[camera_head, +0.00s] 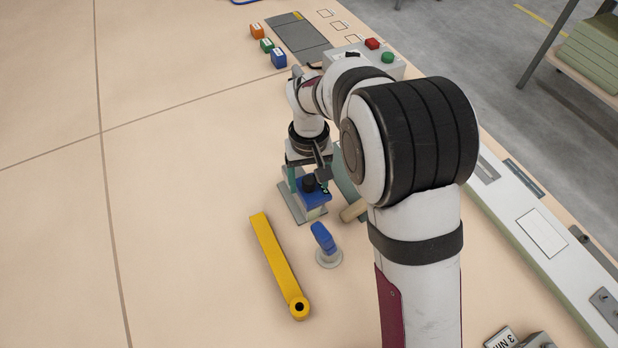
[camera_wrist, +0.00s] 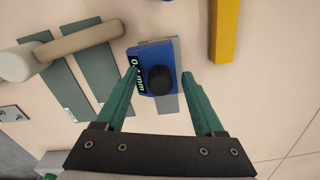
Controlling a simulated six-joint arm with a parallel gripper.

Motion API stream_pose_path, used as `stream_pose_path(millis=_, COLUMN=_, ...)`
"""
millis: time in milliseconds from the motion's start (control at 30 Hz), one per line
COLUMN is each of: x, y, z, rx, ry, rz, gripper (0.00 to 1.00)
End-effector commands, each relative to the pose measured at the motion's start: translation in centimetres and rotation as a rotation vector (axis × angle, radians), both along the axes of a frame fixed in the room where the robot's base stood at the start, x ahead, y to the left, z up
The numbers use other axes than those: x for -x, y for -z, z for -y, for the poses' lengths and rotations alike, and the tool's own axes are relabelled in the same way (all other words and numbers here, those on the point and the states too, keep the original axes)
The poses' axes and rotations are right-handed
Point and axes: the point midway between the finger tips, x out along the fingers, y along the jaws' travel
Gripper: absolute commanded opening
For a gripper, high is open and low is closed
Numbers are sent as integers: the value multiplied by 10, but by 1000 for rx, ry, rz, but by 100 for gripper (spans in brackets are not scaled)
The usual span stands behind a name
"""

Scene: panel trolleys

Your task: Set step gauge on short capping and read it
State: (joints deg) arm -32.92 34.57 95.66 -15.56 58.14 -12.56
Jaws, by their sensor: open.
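The step gauge (camera_head: 316,194) is a blue block with a black knob and a small dark display. In the wrist view the gauge (camera_wrist: 151,58) shows "0", a blurred digit and "mm". It stands over a grey plate (camera_head: 289,204), which also shows beside it in the wrist view (camera_wrist: 167,104). My gripper (camera_head: 308,179) is open above the gauge. Its green fingertips (camera_wrist: 160,73) lie on either side of the knob, with a gap on both sides. I cannot tell which strip is the short capping; the arm hides part of this area.
A wooden-handled tool (camera_wrist: 75,48) lies near grey-green strips (camera_wrist: 95,62). Small coloured blocks (camera_head: 267,46) and a button box (camera_head: 398,66) stand farther back. The left table is clear.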

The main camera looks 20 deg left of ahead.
Motion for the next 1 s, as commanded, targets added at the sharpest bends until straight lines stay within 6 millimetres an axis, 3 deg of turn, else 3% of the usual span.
stream_pose_path(millis=700, x=0, y=-75, z=0, rx=-1, ry=0, rz=3, gripper=70)
stream_pose_path(millis=1000, x=0, y=-80, z=0, rx=0, ry=0, rz=0, gripper=70)
